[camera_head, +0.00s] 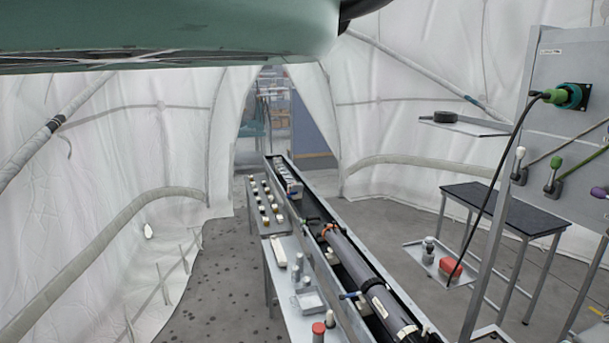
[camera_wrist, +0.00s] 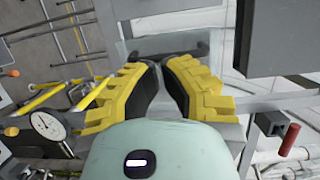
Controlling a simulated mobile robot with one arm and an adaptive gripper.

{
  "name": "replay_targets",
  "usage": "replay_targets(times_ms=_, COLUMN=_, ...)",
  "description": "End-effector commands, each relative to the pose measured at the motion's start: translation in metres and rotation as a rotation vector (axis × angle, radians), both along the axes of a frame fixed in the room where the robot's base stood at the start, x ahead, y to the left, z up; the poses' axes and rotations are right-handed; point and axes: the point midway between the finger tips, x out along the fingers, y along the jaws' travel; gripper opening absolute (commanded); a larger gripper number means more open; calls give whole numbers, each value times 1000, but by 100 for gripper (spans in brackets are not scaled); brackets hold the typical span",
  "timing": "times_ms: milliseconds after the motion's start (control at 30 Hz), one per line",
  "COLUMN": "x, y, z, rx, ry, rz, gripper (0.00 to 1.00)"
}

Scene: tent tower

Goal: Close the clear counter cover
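A clear, see-through panel (camera_wrist: 128,48) with a dark handle-like bar (camera_wrist: 190,47) lies just beyond my fingertips in the wrist view. It looks like the counter cover, but its full outline and how far it stands open are unclear. My gripper (camera_wrist: 163,65) has yellow ribbed fingers with dark inner pads. The fingertips are close together, with a narrow gap, near the bar. I cannot tell whether they touch it or hold anything. In the head view I cannot make out my gripper or the cover.
A grey box edge (camera_wrist: 285,35) and a red handle (camera_wrist: 289,140) are right of my gripper. A dial gauge (camera_wrist: 47,125) and yellow bars (camera_wrist: 45,99) are left. The head view shows a long trough (camera_head: 408,300), a dark-topped table (camera_head: 505,210) and a lever panel (camera_head: 570,80).

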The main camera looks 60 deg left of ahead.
Motion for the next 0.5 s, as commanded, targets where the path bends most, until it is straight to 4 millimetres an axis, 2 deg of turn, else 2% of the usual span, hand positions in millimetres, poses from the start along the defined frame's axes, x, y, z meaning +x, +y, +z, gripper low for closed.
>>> replay_targets(times_ms=500, x=6, y=-2, z=-1, rx=2, ry=0, rz=-3, gripper=0)
